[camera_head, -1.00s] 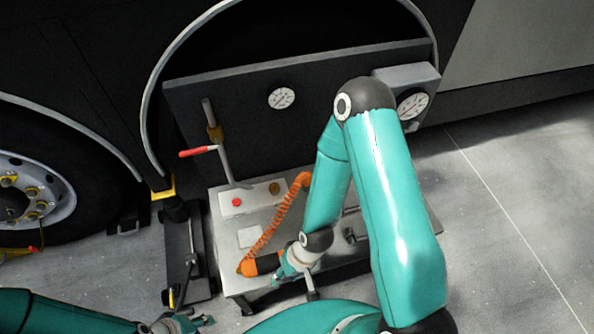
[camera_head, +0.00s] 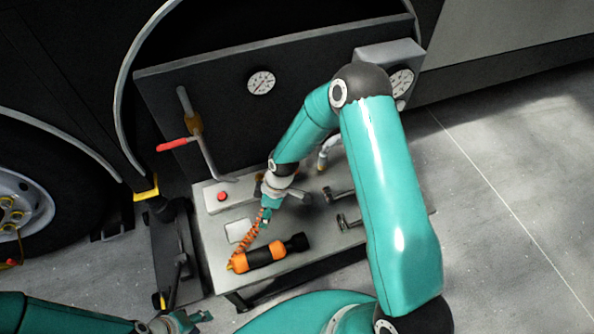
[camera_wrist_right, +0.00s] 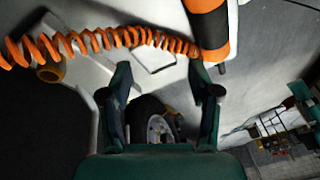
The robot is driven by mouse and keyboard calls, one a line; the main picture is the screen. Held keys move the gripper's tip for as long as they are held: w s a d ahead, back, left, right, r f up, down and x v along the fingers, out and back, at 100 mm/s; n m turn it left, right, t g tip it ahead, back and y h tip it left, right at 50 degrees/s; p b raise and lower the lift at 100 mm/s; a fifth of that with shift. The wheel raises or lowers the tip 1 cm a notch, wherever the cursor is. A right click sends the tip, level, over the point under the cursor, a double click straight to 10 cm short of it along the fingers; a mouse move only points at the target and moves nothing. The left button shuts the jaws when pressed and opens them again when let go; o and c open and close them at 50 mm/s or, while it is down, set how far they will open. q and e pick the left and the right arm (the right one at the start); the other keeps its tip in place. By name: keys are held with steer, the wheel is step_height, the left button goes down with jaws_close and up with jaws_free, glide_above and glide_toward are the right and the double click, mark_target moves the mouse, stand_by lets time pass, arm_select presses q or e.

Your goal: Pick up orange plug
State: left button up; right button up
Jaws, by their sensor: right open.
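The orange plug (camera_head: 262,256) has black bands and a black end. It lies on the grey bench in the head view, its black end toward the right. Its coiled orange cable (camera_head: 243,240) runs up from its left end toward my right gripper. My right gripper (camera_head: 266,212) is above the bench, behind the plug and apart from it. In the right wrist view my right gripper (camera_wrist_right: 164,78) is open and empty. The plug (camera_wrist_right: 208,28) is beyond its right finger, and the cable (camera_wrist_right: 105,40) crosses just past the fingertips. My left gripper (camera_head: 190,321) is low at the bottom left, away from the plug.
A wheel (camera_head: 25,205) is at the left. The floor at right is clear.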

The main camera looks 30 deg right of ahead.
steer(key=w+d+r+n+h+b, duration=0.2)
steer(key=w+d+r+n, duration=0.35)
steer(key=d+n, duration=0.3)
steer(key=w+d+r+n+h+b, duration=0.1)
steer(key=w+d+r+n+b, duration=0.2)
steer(key=w+d+r+n, duration=0.5)
steer(key=shift+m+g, duration=0.3)
steer(key=shift+m, duration=0.25)
steer(key=f, duration=0.4)
steer(key=s+d+f, duration=0.1)
steer(key=f, duration=0.9)
steer(key=shift+s+d, duration=0.2)
steer(key=shift+d, duration=0.15)
steer(key=shift+a+f+p, duration=0.1)
steer(key=shift+f+p, duration=0.35)
steer(key=shift+f, duration=2.25)
steer(key=shift+w, duration=0.1)
jaws_close()
